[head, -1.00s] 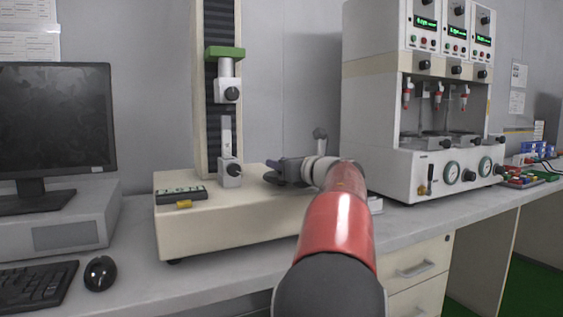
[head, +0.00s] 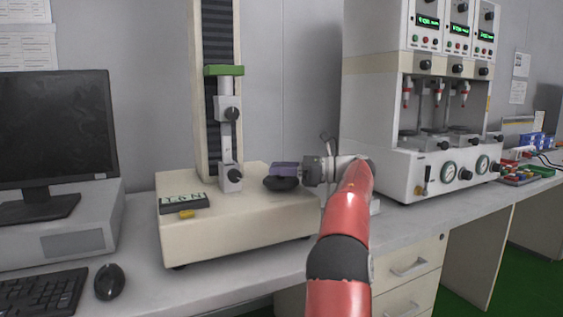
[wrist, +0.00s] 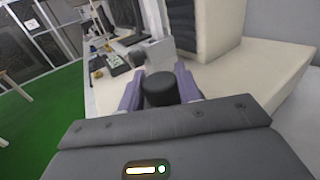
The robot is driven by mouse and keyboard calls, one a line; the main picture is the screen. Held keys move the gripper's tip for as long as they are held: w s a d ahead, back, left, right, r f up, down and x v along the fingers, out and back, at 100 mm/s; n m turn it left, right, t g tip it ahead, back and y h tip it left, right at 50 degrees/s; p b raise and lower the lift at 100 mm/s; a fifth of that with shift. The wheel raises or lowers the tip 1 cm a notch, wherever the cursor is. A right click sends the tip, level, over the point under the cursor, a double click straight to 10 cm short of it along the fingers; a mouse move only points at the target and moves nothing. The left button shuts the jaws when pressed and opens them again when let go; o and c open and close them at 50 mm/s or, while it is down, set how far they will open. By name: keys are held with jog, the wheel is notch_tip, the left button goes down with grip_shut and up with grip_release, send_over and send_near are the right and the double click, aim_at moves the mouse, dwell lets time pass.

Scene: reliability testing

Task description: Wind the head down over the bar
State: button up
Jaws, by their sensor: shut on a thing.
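The testing machine's head is a green crosshead (head: 224,71) on the dark column, with a grey upper grip (head: 228,107) and black knob below it. The grey bar (head: 227,148) stands upright in the lower grip (head: 230,178). The bar's top meets or enters the upper grip; I cannot tell how far. A black handwheel (head: 281,184) sits on the right of the machine's cream base (head: 240,235). My gripper (head: 285,169) is shut on the handwheel's knob from the right. In the wrist view the black knob (wrist: 159,89) lies between my purple fingers.
A control panel (head: 184,203) with a yellow button is on the base's left. A monitor (head: 55,125), keyboard (head: 40,293) and mouse (head: 109,282) stand left. A white instrument cabinet (head: 370,130) stands close on the right. Bare bench shows in front of the machine.

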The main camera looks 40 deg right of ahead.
jog(key=shift+n+g+y, duration=0.3)
jog(key=shift+g, duration=0.1)
jog(key=o, duration=1)
jog(key=shift+c, duration=0.2)
